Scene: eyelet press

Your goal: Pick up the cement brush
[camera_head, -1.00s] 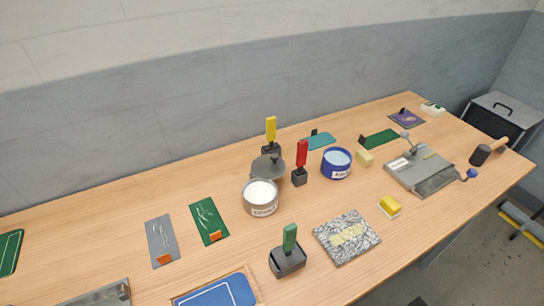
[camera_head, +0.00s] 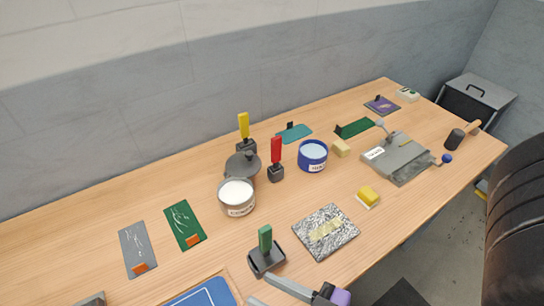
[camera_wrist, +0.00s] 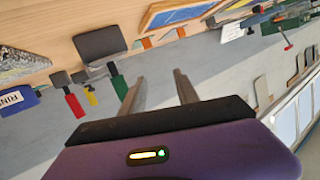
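Three upright handles stand on the table, and no label shows which is the cement brush. The green-handled brush (camera_head: 265,238) stands in a dark holder (camera_head: 267,260) at the front; it also shows in the wrist view (camera_wrist: 119,86). The red-handled brush (camera_head: 276,150) stands in a small dark block behind it. The yellow-handled brush (camera_head: 244,125) is farther back. A grey can with a cement label (camera_head: 237,197) stands left of the red one. My gripper (camera_head: 260,288) is open and empty, just in front of the green brush's holder; its fingers (camera_wrist: 161,85) are apart in the wrist view.
A blue can (camera_head: 313,156), a patterned slab (camera_head: 325,232), a yellow sponge (camera_head: 368,195) and a grey press (camera_head: 401,158) stand to the right. Grey and green cards (camera_head: 185,225) lie left. A blue panel in a wooden frame (camera_head: 205,294) lies at the front, close to my gripper.

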